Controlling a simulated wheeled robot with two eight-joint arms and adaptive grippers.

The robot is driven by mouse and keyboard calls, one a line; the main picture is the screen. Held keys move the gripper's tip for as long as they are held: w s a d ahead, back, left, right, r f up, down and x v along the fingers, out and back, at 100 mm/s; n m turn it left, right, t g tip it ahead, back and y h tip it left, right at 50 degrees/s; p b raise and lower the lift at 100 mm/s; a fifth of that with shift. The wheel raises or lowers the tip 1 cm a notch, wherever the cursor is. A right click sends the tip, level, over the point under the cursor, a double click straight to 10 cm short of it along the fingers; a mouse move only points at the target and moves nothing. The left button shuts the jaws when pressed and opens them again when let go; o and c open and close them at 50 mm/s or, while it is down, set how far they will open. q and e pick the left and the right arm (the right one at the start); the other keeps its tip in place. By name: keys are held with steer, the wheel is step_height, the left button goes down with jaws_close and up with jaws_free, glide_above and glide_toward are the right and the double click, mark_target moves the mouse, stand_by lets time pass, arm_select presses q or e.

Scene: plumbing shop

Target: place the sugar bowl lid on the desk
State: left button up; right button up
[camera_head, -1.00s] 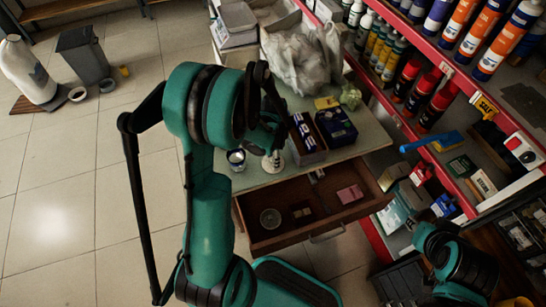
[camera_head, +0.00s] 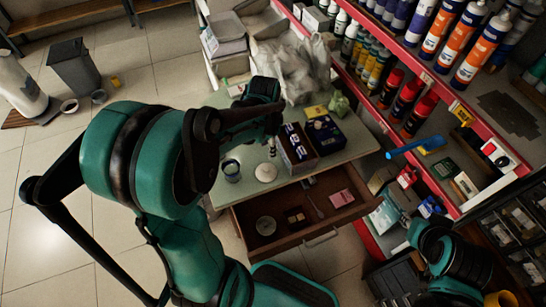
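A small pale round piece (camera_head: 265,173), which looks like the sugar bowl lid, lies on the grey-green desk top (camera_head: 345,158) near its front edge. A small dark-rimmed cup or bowl (camera_head: 231,170) stands just left of it. My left gripper (camera_head: 271,147) is above and behind the pale piece, with a visible gap between them. Its fingers are small and partly hidden by the dark wrist, so their opening is unclear. My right arm shows at the lower right, but its gripper is out of view.
The open drawer (camera_head: 326,228) below the desk top holds a round dish (camera_head: 266,225), a pink block (camera_head: 341,198) and small items. A box of bottles (camera_head: 297,148), a dark blue box (camera_head: 325,134) and plastic bags (camera_head: 290,66) crowd the desk. Red-edged shelves (camera_head: 405,72) stand right.

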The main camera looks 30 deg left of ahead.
arm_select(q)
steer(key=s+d+r+n+t, duration=0.6)
steer(key=s+d+r+n, duration=0.1)
steer(key=s+d+r, duration=0.1)
steer(key=shift+s+d+r, duration=0.35)
steer(key=shift+s+r, duration=0.35)
steer(key=shift+s, duration=0.25)
